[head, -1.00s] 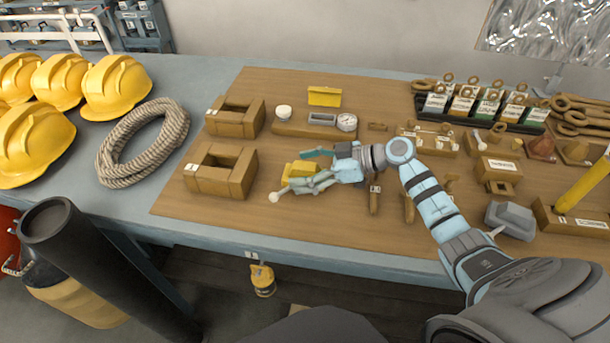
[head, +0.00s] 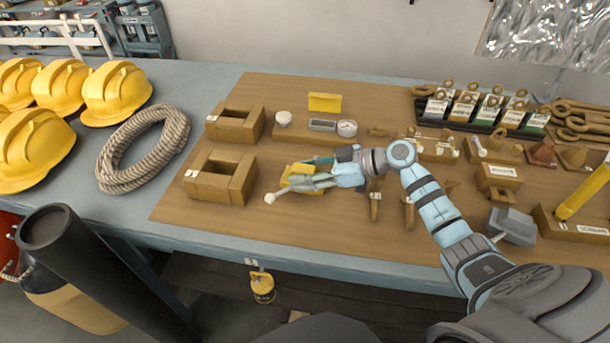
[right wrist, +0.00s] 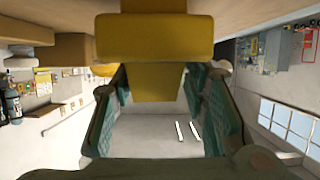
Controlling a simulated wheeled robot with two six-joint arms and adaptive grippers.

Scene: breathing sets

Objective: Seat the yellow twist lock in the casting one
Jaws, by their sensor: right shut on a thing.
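The yellow twist lock (head: 296,172) is over the brown board, right of the lower casting. My right gripper (head: 303,178) is shut on it, with a finger along each side. In the right wrist view, the lock (right wrist: 153,36) spans the top between the fingers (right wrist: 158,85). A pale rounded end (head: 270,198) shows at the lower left of the fingers; I cannot tell what it belongs to. Two brown open castings stand at the board's left: a lower one (head: 238,190) and an upper one (head: 250,128). Their labels are too small to read. My left gripper is not in view.
A yellow plate (head: 324,102) and a round gauge (head: 347,128) are behind my gripper. A coiled rope (head: 172,150) and yellow helmets (head: 116,90) lie left of the board. Padlocks and brown fittings crowd the right. The board's front left is clear.

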